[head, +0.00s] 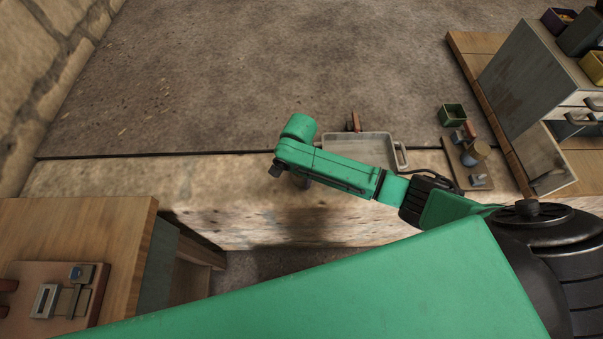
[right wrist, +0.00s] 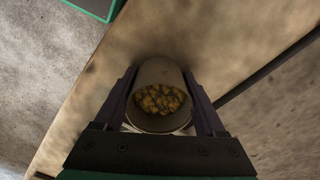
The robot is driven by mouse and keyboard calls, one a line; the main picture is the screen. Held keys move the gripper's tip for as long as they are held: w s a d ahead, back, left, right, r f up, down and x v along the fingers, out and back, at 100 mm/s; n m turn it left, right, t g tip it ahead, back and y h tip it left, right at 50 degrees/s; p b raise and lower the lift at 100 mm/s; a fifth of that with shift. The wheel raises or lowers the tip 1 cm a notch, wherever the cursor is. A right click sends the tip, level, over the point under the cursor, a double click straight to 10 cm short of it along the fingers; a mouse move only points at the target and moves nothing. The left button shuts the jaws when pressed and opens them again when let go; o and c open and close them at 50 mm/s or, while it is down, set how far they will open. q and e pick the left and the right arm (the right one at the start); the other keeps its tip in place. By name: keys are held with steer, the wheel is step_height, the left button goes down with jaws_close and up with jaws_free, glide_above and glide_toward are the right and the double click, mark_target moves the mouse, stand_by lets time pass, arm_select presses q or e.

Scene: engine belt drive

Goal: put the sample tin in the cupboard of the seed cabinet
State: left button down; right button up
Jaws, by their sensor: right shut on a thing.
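In the right wrist view, a brown-grey round tin (right wrist: 158,74) with yellow-brown pieces inside sits between the two fingers of my right gripper (right wrist: 160,92). The fingers are shut on its sides and its open mouth faces the camera. In the head view, my right gripper (head: 303,183) is mostly hidden under the green arm, above the pale stone ledge; the tin cannot be made out there. The grey seed cabinet (head: 522,72) stands at the upper right, well apart from the gripper. A panel at its front, seemingly an open door (head: 546,162), stands out; the inside is mostly hidden. My left gripper is not in view.
A metal tray (head: 350,143) with a handle lies on the ledge (head: 110,180) behind my arm. A green box (head: 453,114) and a board with small parts (head: 480,182) lie near the cabinet. A wooden bench (head: 110,222) with tools is at lower left. The ledge's left part is clear.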

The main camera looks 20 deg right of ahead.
steer(key=shift+r, duration=0.15)
step_height(320, 180, up, 20)
steer(key=p, duration=0.3)
steer(key=shift+p, duration=0.4)
steer(key=s+d+f+n, duration=0.1)
steer(key=s+d+n, duration=0.4)
steer(key=n, duration=0.8)
steer(key=shift+s+d+f, duration=0.2)
steer(key=shift+s+d, duration=0.15)
steer(key=shift+d, duration=0.3)
